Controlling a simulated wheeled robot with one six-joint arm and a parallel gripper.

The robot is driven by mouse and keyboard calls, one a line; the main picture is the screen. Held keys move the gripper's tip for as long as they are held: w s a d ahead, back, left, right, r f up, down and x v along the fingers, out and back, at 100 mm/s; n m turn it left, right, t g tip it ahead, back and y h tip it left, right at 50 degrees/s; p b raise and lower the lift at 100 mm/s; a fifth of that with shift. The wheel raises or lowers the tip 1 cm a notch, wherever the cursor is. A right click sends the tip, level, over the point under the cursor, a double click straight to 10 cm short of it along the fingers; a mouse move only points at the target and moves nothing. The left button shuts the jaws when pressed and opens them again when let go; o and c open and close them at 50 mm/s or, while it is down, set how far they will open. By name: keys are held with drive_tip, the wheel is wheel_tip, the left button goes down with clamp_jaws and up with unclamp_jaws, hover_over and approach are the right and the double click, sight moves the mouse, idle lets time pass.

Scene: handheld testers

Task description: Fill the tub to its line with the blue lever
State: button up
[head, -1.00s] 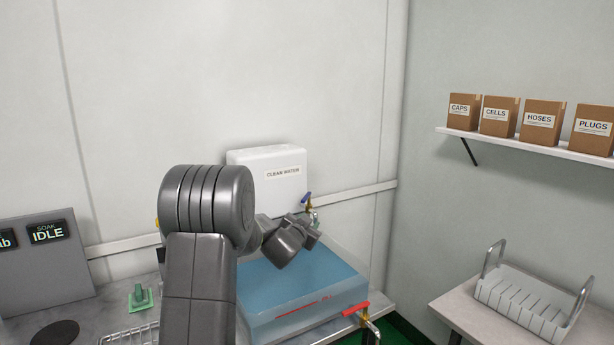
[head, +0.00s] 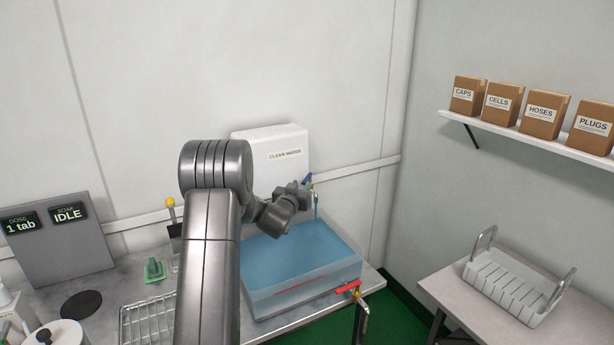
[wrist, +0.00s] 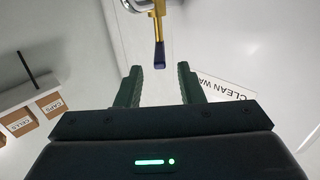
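The clear tub (head: 258,306) stands on the bench with blue water in it and a red line (head: 300,285) on its front wall. The blue lever (head: 308,181) is on the tap below the white clean water tank (head: 275,146). In the wrist view the lever's blue tip (wrist: 159,55) is just ahead of and between my fingertips, with gaps on both sides. My gripper (wrist: 158,72) is open and empty, beside the tap above the tub's back.
A red-handled tap (head: 347,287) is at the tub's front right corner. A wire rack (head: 147,322) and a green item (head: 154,270) are to the left. A display panel (head: 60,250) reads 1 tab and IDLE. A side table (head: 440,288) holds a white rack.

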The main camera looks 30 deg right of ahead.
sight(307, 178)
drive_tip(key=shift+p+x, duration=0.8)
drive_tip(key=shift+x, duration=2.75)
drive_tip(key=shift+c, duration=0.4)
clamp_jaws()
